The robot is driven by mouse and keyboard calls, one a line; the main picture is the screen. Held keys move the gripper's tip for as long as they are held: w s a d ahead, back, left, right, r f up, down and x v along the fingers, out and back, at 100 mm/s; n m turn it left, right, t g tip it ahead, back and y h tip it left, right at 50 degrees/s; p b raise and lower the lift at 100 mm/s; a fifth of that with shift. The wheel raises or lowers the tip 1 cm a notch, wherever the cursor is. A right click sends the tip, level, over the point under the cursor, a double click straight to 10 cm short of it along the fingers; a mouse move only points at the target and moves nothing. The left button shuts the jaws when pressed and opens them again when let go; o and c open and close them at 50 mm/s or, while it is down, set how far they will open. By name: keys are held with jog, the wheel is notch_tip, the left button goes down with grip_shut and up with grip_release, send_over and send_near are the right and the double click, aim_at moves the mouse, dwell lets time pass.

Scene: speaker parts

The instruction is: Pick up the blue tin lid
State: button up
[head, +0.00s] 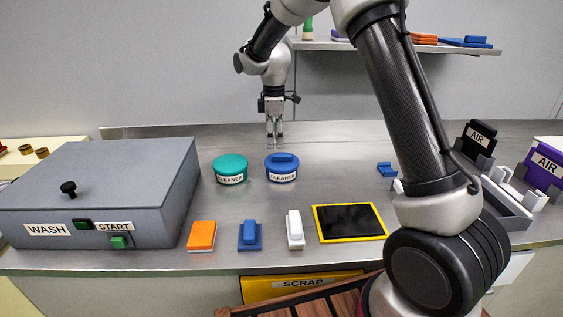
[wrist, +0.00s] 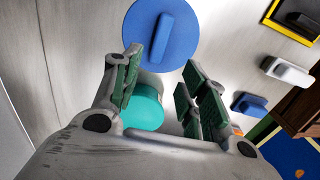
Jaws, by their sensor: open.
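The blue tin lid (head: 282,158) is round with a raised bar handle. It sits on a tin labelled CLEANER, right of a similar tin with a teal lid (head: 230,162). My gripper (head: 274,145) points down, behind or above the blue tin; the exact gap cannot be told. In the wrist view my gripper (wrist: 163,72) is open and empty. There the blue lid (wrist: 185,38) shows beyond the fingertips with its handle tilted, and the teal lid (wrist: 143,107) shows between the fingers.
A grey wash box (head: 150,190) stands at the left. An orange block (head: 202,235), a blue block (head: 249,237), a white block (head: 294,230) and a yellow-framed black pad (head: 350,222) line the front. Air holders stand at the right, and a shelf (head: 340,45) hangs behind. The bench behind the tins is clear.

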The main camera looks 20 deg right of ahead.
aim_at(276, 155)
jog(key=f, duration=0.7)
jog(key=shift+w+d, duration=0.25)
jog(key=shift+d, duration=0.05)
jog(key=shift+r, duration=0.1)
jog(key=shift+c, duration=0.4)
grip_shut()
